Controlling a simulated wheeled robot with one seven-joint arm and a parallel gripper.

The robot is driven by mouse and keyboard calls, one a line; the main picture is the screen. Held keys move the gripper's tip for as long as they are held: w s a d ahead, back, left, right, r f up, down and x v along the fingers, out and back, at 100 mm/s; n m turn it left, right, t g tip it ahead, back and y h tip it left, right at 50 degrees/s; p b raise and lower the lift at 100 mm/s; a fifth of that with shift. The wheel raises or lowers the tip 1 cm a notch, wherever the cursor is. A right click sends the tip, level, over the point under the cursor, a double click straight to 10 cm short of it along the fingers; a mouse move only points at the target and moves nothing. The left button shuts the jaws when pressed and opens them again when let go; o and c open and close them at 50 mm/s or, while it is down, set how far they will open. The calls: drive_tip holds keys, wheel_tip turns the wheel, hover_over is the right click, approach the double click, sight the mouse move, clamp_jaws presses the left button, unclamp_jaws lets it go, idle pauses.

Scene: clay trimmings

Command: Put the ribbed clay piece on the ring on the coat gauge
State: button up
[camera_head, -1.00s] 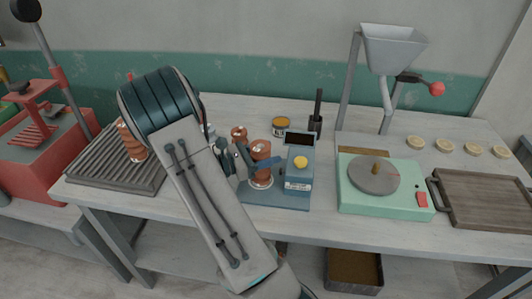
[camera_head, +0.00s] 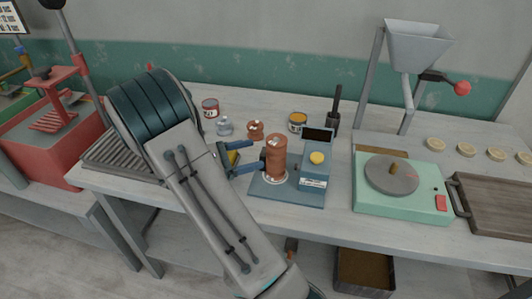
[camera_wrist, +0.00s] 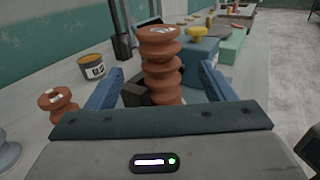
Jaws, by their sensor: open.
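The ribbed clay piece (camera_head: 276,156), reddish-brown with a pale-marked top, stands upright on the pale ring (camera_head: 268,180) on the blue base of the coat gauge (camera_head: 316,170). The piece's bottom covers much of the ring. My gripper (camera_head: 254,156) is open, just left of the piece, with its blue fingers pointing at it. In the wrist view the piece (camera_wrist: 160,66) stands upright in the gap ahead, between and beyond the fingertips (camera_wrist: 158,72); its lower end is hidden by the gripper body. No finger visibly grips it.
A shorter clay piece (camera_head: 255,130) stands behind, left of the gauge. A green turntable unit (camera_head: 400,200) is at right. My arm hides part of the slatted rack (camera_head: 112,160).

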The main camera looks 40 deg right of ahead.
drive_tip(key=s+a+r+m+t+y, duration=0.2)
drive_tip(key=s+a+m+t+y, duration=0.2)
drive_tip(key=s+a+m+y, duration=0.3)
drive_tip(key=s+a+r+m+t+y, duration=0.3)
drive_tip(key=s+a+m+y, duration=0.4)
drive_tip(key=a+y, duration=0.3)
drive_tip(key=shift+s+r+m+t, duration=0.2)
drive_tip(key=shift+s+m+t, duration=0.1)
drive_tip(key=shift+s+t, duration=0.35)
